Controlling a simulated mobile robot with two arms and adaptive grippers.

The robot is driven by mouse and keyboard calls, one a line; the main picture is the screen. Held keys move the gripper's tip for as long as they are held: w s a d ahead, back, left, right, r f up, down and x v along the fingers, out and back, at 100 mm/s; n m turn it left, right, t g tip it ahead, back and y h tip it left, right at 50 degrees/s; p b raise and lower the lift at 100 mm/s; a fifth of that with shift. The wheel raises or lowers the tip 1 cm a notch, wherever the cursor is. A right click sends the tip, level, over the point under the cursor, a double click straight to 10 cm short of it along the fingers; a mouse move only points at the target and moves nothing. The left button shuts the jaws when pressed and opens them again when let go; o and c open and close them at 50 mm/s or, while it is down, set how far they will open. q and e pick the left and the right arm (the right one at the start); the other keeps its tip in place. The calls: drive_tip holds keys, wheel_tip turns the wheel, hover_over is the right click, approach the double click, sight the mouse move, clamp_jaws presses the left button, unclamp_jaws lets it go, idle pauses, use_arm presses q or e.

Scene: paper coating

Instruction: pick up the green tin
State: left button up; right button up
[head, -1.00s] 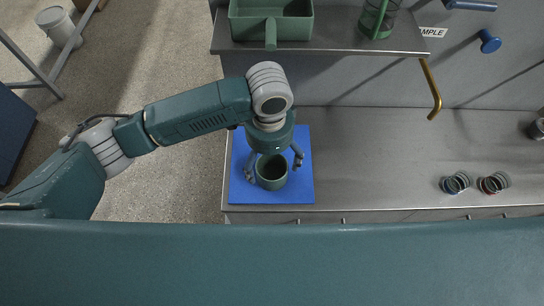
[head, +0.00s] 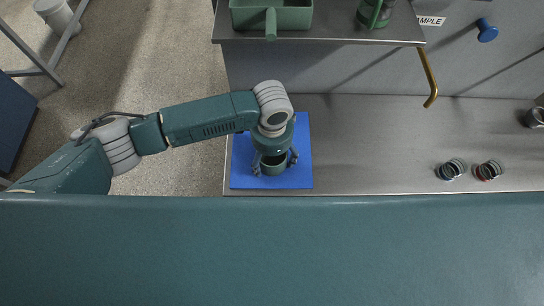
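The green tin (head: 274,169) is a small, dark green, open-topped cup. It stands on the blue mat (head: 300,180) on the steel worktop, and its far side is hidden under my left gripper. My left gripper (head: 275,165) points down over the tin, with one finger on each side of it. The fingers are close to the tin's wall, but I cannot tell whether both touch it. My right gripper is not in view.
A shelf (head: 340,36) above the worktop holds a green tray (head: 290,18) and a green container (head: 374,14). A brass hooked rod (head: 430,80) hangs at the shelf's right end. The worktop's middle is clear.

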use_arm(q)
drive_tip(key=c, duration=0.8)
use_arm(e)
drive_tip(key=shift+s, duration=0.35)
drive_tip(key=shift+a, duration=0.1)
use_arm(q)
drive_tip(key=shift+r, duration=0.1)
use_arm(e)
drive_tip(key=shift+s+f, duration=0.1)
